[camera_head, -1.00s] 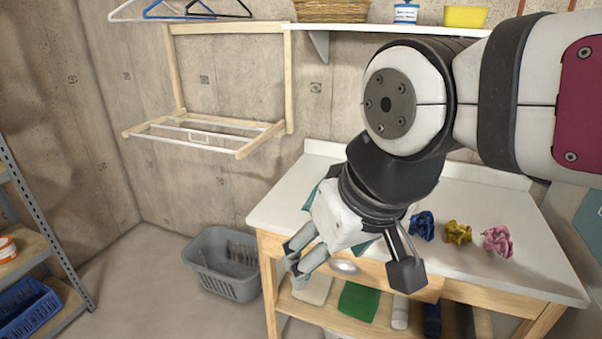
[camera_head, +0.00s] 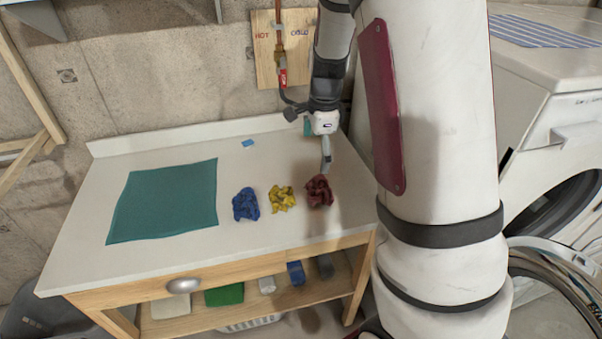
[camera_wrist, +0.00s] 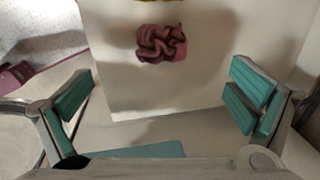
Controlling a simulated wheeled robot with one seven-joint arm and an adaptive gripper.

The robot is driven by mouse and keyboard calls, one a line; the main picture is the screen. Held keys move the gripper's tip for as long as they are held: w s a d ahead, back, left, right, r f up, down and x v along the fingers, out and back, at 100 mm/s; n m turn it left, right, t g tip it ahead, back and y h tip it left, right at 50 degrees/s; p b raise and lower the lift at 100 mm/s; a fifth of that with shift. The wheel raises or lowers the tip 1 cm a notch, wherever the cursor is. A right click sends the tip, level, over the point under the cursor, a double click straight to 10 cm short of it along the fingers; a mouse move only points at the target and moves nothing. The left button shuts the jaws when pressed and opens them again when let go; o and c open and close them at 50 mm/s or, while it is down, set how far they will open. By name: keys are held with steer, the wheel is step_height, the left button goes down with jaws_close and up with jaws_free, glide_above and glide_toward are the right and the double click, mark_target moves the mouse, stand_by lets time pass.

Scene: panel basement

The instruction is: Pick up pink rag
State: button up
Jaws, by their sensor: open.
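The pink rag (camera_head: 319,191) is a crumpled bundle on the white table (camera_head: 150,254), at the right end of a row of rags. It looks dark pink in the arm's shadow. In the wrist view the rag (camera_wrist: 161,43) lies ahead, between the lines of the two fingers and apart from both. My gripper (camera_wrist: 160,100) is open and empty, with teal pads wide apart. In the head view my gripper (camera_head: 326,150) is just behind and above the rag, with part of it hidden by its own wrist.
A yellow rag (camera_head: 282,198) and a blue rag (camera_head: 246,204) lie left of the pink one. A teal mat (camera_head: 165,200) covers the table's left part. A small blue item (camera_head: 248,143) lies near the back. A white washing machine (camera_head: 550,110) stands at the right.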

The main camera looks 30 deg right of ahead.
step_height(320, 180, down, 3)
steer(key=d+m, duration=0.2)
glide_above(322, 186)
steer(key=a, duration=0.1)
steer(key=shift+n, duration=0.3)
steer(key=f, duration=0.6)
steer(key=shift+s+f+p, duration=0.2)
steer(key=shift+f+p, duration=0.05)
steer(key=shift+p, duration=0.05)
steer(key=shift+w+d+f+p, duration=0.1)
steer(key=shift+d+f+p, duration=0.1)
steer(key=shift+f, duration=0.8)
steer(key=shift+d+f+p, duration=0.15)
steer(key=shift+f+p, duration=0.1)
steer(key=shift+f, duration=0.75)
steer(key=shift+w+d+f+p, duration=0.1)
steer(key=shift+d+f+p, duration=0.1)
steer(key=shift+f, duration=0.8)
steer(key=c, duration=0.9)
